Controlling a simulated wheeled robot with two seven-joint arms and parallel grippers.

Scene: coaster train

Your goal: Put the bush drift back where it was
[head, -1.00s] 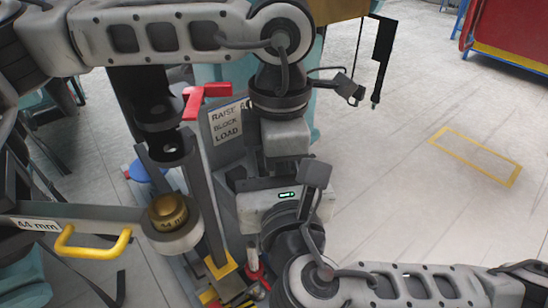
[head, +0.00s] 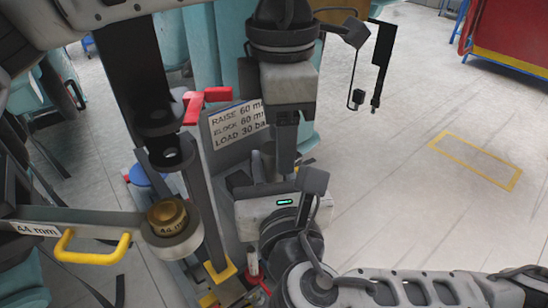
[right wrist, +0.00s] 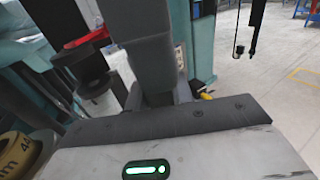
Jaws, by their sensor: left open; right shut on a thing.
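A brass, drum-shaped piece (head: 167,213) marked 44 mm sits in a pale ring at the end of a grey bar; I take it for the bush drift. It also shows at the lower left of the right wrist view (right wrist: 16,158). My left gripper (head: 287,150) hangs downward right of it, empty and open; only one finger shows clearly. My right gripper (head: 283,205), with its green light, is below the left one. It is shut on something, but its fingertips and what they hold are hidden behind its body.
The bar carries a 44 mm label (head: 33,229) and a yellow handle (head: 92,249). A sign (head: 238,124) reads raise, block, load. A red lever-like part (head: 203,101) and dark upright posts stand close to my grippers. Open floor lies at the right.

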